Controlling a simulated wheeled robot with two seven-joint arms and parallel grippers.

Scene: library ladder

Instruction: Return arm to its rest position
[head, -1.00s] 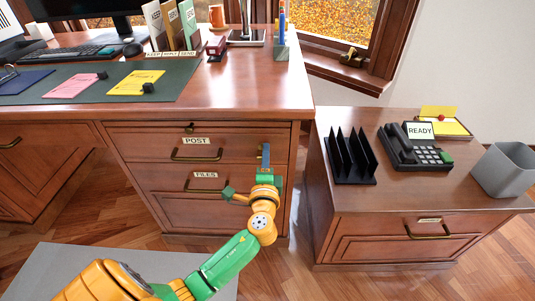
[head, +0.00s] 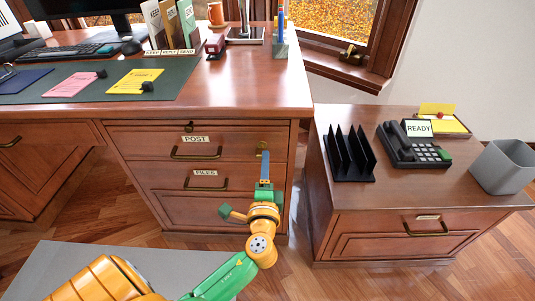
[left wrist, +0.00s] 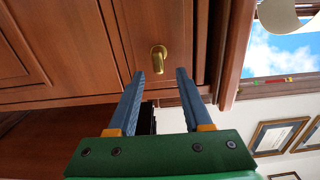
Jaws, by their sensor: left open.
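My left gripper (head: 265,160) is in front of the right end of the desk's POST drawer (head: 228,149), and its arm comes in from the lower left. In the left wrist view its two blue fingers (left wrist: 160,76) are apart with nothing between them. A small brass knob (left wrist: 158,56) on the wooden front lies ahead of the fingertips, apart from them. The knob also shows just above the gripper in the head view (head: 262,145). My right gripper is not in view.
The FILES drawer (head: 168,181) is below POST; both look closed. A low cabinet (head: 390,190) on the right carries a black file rack (head: 349,156), a phone (head: 411,150) and a grey bin (head: 503,167). Wooden floor is open between desk and cabinet.

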